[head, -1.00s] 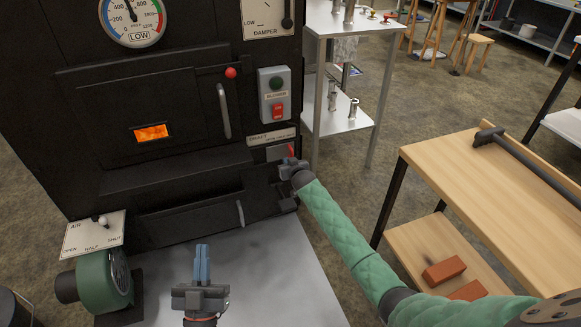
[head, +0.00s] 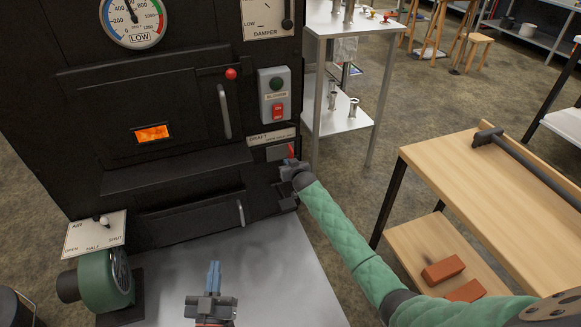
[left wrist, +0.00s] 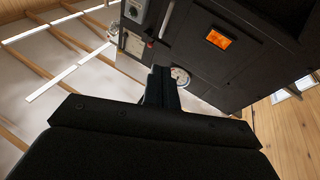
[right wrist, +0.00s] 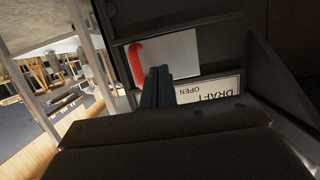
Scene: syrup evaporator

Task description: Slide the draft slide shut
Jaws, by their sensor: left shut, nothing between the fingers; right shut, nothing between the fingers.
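The draft slide (head: 277,153) is a small grey plate low on the right of the black evaporator front, with a red handle (head: 291,151) at its right end. The DRAFT label (head: 272,136) is just above it. In the right wrist view the red handle (right wrist: 136,63) and pale plate (right wrist: 178,52) lie just beyond my fingers. My right gripper (head: 285,165) is shut and empty, just below the handle in the head view; I cannot tell whether it touches. My left gripper (head: 214,275) is shut and empty over the grey surface in front, away from the slide.
A blower switch box (head: 274,93) is above the slide. A black door with a handle (head: 241,212) is below left. A green blower (head: 104,277) stands at front left. A metal shelf (head: 340,115) is close on the right, and a wooden bench (head: 470,180) is further right.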

